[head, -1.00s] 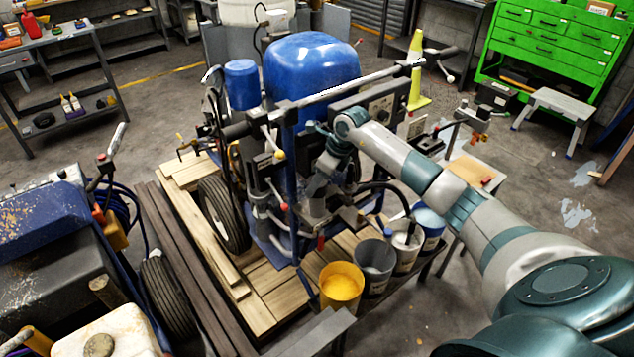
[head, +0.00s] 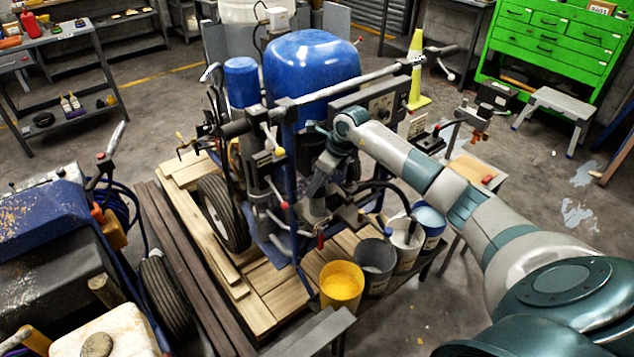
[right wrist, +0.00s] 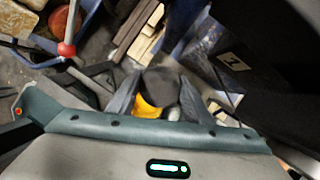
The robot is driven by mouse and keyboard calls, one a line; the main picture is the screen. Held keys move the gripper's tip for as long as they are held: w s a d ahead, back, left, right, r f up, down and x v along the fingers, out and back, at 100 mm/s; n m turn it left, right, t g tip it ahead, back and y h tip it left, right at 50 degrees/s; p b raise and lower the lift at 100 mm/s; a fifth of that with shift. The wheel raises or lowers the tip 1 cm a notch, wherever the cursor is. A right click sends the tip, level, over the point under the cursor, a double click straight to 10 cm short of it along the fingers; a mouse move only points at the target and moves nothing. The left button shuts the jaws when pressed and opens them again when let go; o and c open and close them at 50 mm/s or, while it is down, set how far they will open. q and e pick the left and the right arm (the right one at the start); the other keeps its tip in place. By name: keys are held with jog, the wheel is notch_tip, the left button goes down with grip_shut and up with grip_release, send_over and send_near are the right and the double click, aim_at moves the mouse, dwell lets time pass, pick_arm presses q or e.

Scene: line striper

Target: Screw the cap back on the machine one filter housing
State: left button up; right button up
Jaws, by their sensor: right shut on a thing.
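The line striper with the blue tank (head: 312,75) stands on wooden boards; it bears a label with a 1 in the right wrist view (right wrist: 233,62). My right gripper (head: 316,196) is low at the machine's front, right of the pump column. In the right wrist view, my right gripper (right wrist: 158,98) is shut on a dark round cap (right wrist: 160,84) between its two fingers. The filter housing is hidden or cannot be made out, so I cannot tell whether the cap touches it. My left gripper is not in view.
Several paint buckets, among them a yellow one (head: 341,287), stand in a row at the front right of the machine. A long grey handlebar (head: 335,84) crosses above my wrist. A second blue machine (head: 40,235) stands at left. Open floor lies behind.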

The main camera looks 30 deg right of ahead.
jog(key=shift+f, duration=0.15)
dwell(0.5)
jog(key=o, duration=1.1)
jog(key=shift+c, duration=0.7)
jog(key=shift+b, duration=0.45)
jog(key=n+b, duration=0.2)
jog(key=b, duration=0.1)
jog(key=n+y+b, duration=0.1)
jog(key=shift+w+d+f+g, duration=0.1)
jog(key=shift+f+g, duration=0.15)
jog(key=shift+g, duration=0.15)
jog(key=shift+r+n+b, duration=0.15)
jog(key=shift+n+b, duration=0.35)
jog(key=shift+n, duration=0.3)
jog(key=shift+r+y, duration=0.1)
jog(key=shift+y, duration=0.2)
